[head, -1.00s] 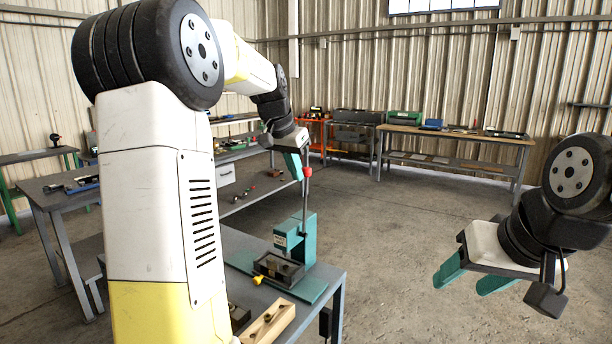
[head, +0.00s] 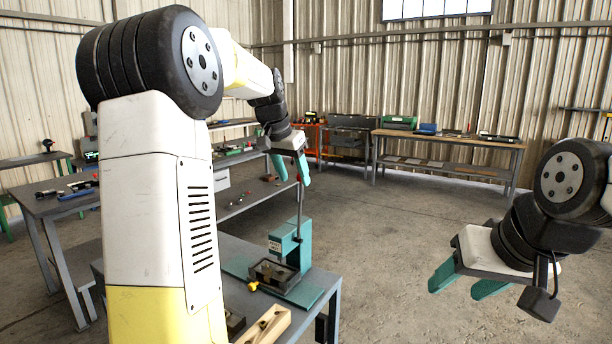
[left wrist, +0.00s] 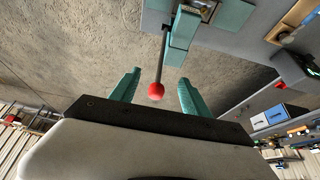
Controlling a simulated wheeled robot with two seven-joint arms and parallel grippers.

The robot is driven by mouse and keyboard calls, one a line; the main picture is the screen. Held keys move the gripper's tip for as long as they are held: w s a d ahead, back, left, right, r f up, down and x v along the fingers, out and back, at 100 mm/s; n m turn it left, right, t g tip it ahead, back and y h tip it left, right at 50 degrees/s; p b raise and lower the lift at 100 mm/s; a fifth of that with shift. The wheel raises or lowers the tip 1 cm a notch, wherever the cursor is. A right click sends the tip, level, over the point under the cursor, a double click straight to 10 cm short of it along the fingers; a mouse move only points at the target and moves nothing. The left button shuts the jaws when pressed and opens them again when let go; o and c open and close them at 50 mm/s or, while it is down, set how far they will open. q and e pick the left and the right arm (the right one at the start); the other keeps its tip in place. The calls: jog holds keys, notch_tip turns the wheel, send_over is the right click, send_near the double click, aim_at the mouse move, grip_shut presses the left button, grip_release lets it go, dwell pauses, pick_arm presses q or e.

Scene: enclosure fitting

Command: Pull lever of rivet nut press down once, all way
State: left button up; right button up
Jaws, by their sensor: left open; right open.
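The teal rivet nut press (head: 290,246) stands on the grey bench, its thin grey lever (head: 300,207) standing nearly upright. The lever's red ball knob (left wrist: 156,91) lies between the two teal fingers of my left gripper (left wrist: 160,76) in the left wrist view, with a gap on either side. In the head view, my left gripper (head: 295,181) is open at the lever's top, and its fingers partly hide the knob. My right gripper (head: 456,292) is open and empty over the floor at the right, away from the press.
A dark fixture with a yellow knob (head: 253,286) sits at the press's foot. A wooden block (head: 265,325) lies at the bench's (head: 325,290) front, partly behind my left arm. Other workbenches (head: 450,142) stand along the back wall. The floor right of the bench is clear.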

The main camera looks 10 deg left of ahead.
pick_arm(q)
jog(key=v, duration=0.8)
dwell(0.4)
jog(key=s+d+f+n, duration=0.1)
jog(key=s+f, duration=0.3)
jog(key=s, duration=0.5)
jog(key=s+d+f+n+t, duration=0.1)
jog(key=s+d+f, duration=0.2)
jog(key=s, duration=0.6)
jog(key=s+d+f+n, duration=0.1)
jog(key=s+d+f, duration=0.1)
jog(key=s+f, duration=0.4)
jog(key=s, duration=0.4)
jog(key=shift+d+f, duration=0.2)
jog(key=shift+d, duration=0.15)
